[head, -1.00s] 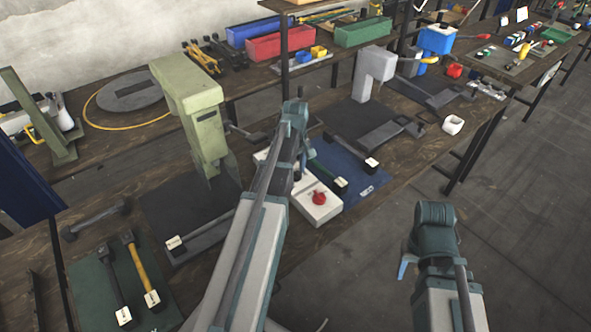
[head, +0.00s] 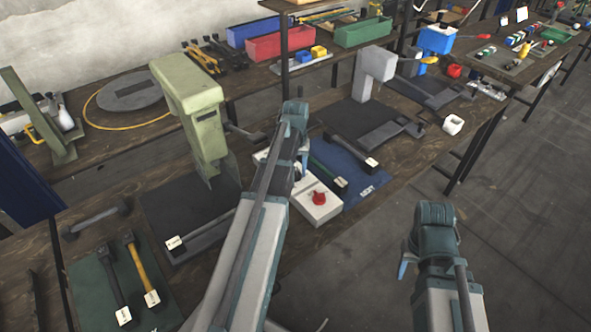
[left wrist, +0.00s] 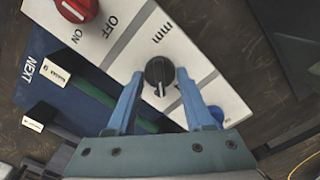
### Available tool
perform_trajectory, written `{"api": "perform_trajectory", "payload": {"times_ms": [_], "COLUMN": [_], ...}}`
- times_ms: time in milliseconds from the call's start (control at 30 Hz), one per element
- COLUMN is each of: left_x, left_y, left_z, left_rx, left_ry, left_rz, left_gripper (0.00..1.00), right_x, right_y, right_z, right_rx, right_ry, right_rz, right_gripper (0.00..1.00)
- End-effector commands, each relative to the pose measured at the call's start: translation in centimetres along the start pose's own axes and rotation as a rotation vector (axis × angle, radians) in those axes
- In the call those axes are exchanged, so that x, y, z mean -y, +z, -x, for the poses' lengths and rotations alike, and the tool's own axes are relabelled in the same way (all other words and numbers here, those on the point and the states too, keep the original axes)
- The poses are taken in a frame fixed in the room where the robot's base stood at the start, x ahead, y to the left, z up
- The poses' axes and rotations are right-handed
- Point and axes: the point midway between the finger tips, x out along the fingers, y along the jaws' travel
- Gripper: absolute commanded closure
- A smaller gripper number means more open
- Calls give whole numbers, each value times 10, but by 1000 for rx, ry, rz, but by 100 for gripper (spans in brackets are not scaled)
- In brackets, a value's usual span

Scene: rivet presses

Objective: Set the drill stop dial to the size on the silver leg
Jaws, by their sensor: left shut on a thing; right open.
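The black dial (left wrist: 160,74), with a white pointer line, sits on the white control box (left wrist: 205,65) beside the letters "mm". My left gripper (left wrist: 160,76) is shut on the dial, one blue finger on each side. In the head view the box (head: 322,211) shows, but my left arm hides the dial. A grey, silver-looking leg (head: 208,234) lies on the black mat before the green press; its white end tag (head: 175,242) is too small to read. My right gripper (head: 403,268) hangs open over the floor, mostly hidden by its wrist.
The box also carries a red OFF/ON knob (left wrist: 76,8) and a blue button (left wrist: 216,113). A blue mat (head: 368,188) marked NEXT holds tagged legs beside it. A green press (head: 192,110) and a grey press (head: 372,75) stand along the bench. A green mat (head: 90,258) holds black and yellow legs.

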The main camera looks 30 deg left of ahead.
Motion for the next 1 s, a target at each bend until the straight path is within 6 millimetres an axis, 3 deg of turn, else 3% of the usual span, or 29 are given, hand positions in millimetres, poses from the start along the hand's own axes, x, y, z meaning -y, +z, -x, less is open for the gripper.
{"api": "perform_trajectory", "payload": {"times_ms": [300, 867, 900, 1000], "left_x": [0, 0, 0, 0], "left_y": [0, 0, 0, 0], "left_z": [0, 0, 0, 0], "left_rx": [0, 0, 0, 0], "left_ry": [0, 0, 0, 0], "left_rz": [-121, -148, -148, -148], "left_gripper": [100, 100, 44, 26], "right_x": [0, 0, 0, 0], "right_y": [0, 0, 0, 0], "right_z": [0, 0, 0, 0], "right_rx": [0, 0, 0, 0], "right_ry": [0, 0, 0, 0], "right_rz": [0, 0, 0, 0], "right_gripper": [50, 50, 50, 50]}}
